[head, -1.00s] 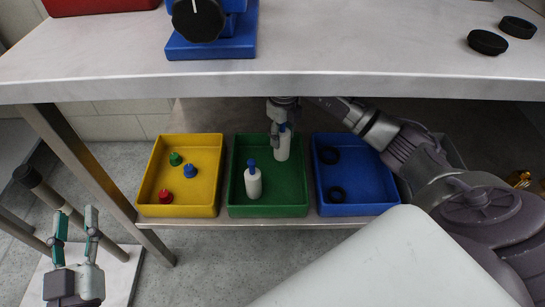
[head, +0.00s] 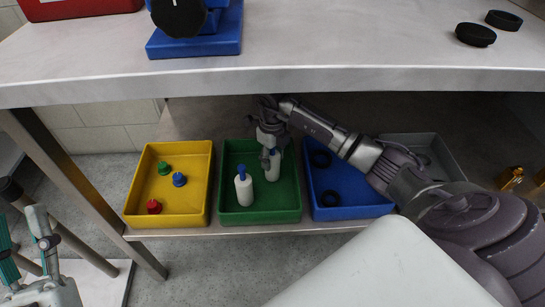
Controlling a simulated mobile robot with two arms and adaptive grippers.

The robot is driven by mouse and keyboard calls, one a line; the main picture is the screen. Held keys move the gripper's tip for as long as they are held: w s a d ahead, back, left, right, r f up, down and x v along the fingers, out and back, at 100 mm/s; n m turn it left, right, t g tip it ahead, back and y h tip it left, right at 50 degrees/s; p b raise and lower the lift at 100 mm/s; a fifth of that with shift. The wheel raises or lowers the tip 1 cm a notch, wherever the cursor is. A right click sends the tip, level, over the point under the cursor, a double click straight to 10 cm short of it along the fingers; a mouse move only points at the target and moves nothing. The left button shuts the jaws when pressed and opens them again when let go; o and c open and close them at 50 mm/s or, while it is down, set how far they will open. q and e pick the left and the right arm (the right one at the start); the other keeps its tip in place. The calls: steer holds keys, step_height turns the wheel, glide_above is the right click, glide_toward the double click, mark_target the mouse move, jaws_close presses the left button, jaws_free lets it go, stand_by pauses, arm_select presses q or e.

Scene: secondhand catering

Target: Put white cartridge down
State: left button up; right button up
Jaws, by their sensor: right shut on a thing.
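One white cartridge (head: 273,170) is upright in the back right part of the green tray (head: 262,217), with my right gripper (head: 268,155) at its top. The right gripper is shut on it, and its fingers partly hide the cap. Whether the cartridge's base touches the tray floor is hard to tell. A second white cartridge (head: 243,187) with a blue cap stands in the same tray, to the left and nearer. My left gripper (head: 20,245) is at the lower left, empty and open, away from the trays.
A yellow tray (head: 135,205) with green, blue and red caps is left of the green tray. A blue tray (head: 352,212) with black rings is on the right, with a grey tray (head: 440,160) beyond. The steel tabletop (head: 330,50) overhangs this lower shelf.

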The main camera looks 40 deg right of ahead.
steer(key=shift+f, duration=0.1)
steer(key=o, duration=1.2)
arm_select(q)
steer(key=shift+s+r, duration=0.1)
steer(key=shift+r, duration=0.05)
arm_select(e)
step_height(320, 180, up, 7)
steer(key=shift+r+p, duration=0.15)
steer(key=shift+p, duration=1.1)
steer(key=shift+r, duration=0.25)
arm_select(q)
steer(key=w+f+g+y, duration=0.2)
steer(key=w+f+g, duration=0.2)
steer(key=f, duration=0.5)
steer(key=g, duration=0.2)
steer(key=shift+a+f+g, duration=0.15)
steer(key=shift+f+g, duration=0.05)
steer(key=shift+g, duration=0.2)
